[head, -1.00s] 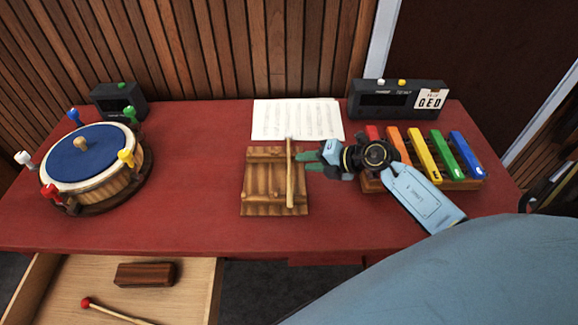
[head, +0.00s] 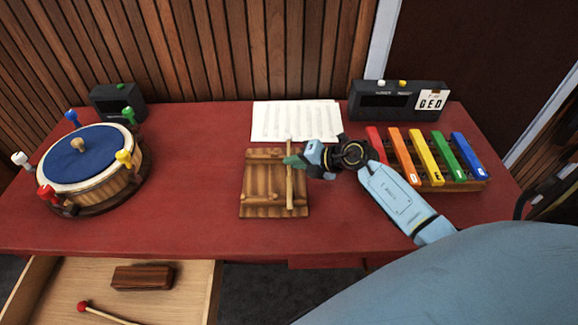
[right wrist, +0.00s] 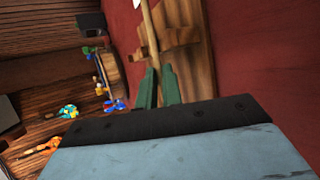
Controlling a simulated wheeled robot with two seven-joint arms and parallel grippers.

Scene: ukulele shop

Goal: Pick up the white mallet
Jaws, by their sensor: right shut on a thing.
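The white mallet (head: 289,190) is a light wooden stick with a small pale tip at its far end. It lies lengthwise over the right side of the slatted wooden rack (head: 262,167) in the head view. My right gripper (head: 294,161) reaches in from the right and is shut on the mallet's stick near its upper part. In the right wrist view the mallet's stick (right wrist: 149,30) runs down between the green fingertips (right wrist: 158,88). I cannot tell whether the mallet is lifted off the rack. My left gripper is not in view.
A sheet of music (head: 297,119) lies behind the rack. A coloured-bar xylophone (head: 440,180) and a black device (head: 385,101) stand right. A blue-topped drum (head: 95,185) with coloured pegs stands left. An open drawer (head: 60,300) holds a red-headed mallet (head: 100,312) and a wooden block (head: 142,277).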

